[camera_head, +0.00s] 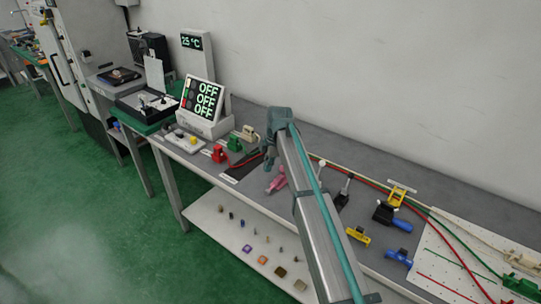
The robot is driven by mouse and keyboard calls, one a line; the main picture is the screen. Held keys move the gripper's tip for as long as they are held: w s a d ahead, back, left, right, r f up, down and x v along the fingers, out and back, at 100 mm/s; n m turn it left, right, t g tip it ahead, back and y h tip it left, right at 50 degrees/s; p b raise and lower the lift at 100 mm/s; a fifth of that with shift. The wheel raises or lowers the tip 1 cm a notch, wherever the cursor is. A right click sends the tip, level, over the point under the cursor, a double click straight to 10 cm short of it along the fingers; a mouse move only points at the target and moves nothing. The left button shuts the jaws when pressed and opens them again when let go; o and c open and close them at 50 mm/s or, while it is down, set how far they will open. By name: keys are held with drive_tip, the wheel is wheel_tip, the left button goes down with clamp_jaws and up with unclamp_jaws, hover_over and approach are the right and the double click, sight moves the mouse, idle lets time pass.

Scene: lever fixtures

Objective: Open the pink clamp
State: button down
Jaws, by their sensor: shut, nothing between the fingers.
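The pink clamp (276,184) lies on the grey bench, just left of my arm in the head view. It is small here, and my arm may cover part of its right side, so I cannot tell how its lever stands. My gripper (267,168) points down above the bench, at the upper left of the clamp. Its fingers are shut and empty. I cannot tell whether they touch the clamp.
A red clamp (218,154) and a green one (235,144) stand to the left. Black, yellow and blue lever fixtures (392,217) stand to the right, near a white perforated board (440,262). Red and green cables run along the bench. A display (203,100) stands behind.

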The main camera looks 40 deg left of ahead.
drive_tip(key=f, duration=0.3)
drive_tip(key=shift+s+a+p, duration=0.1)
drive_tip(key=shift+a+p, duration=0.2)
drive_tip(key=shift+p, duration=0.05)
drive_tip(key=shift+w+d+r+p, duration=0.2)
drive_tip(key=shift+w+d, duration=0.15)
drive_tip(key=shift+w, duration=0.25)
drive_tip(key=shift+w+d+r+p, duration=0.2)
drive_tip(key=shift+w+d, duration=0.15)
drive_tip(key=shift+w, duration=0.25)
drive_tip(key=shift+w+d, duration=0.35)
drive_tip(key=shift+w, duration=0.15)
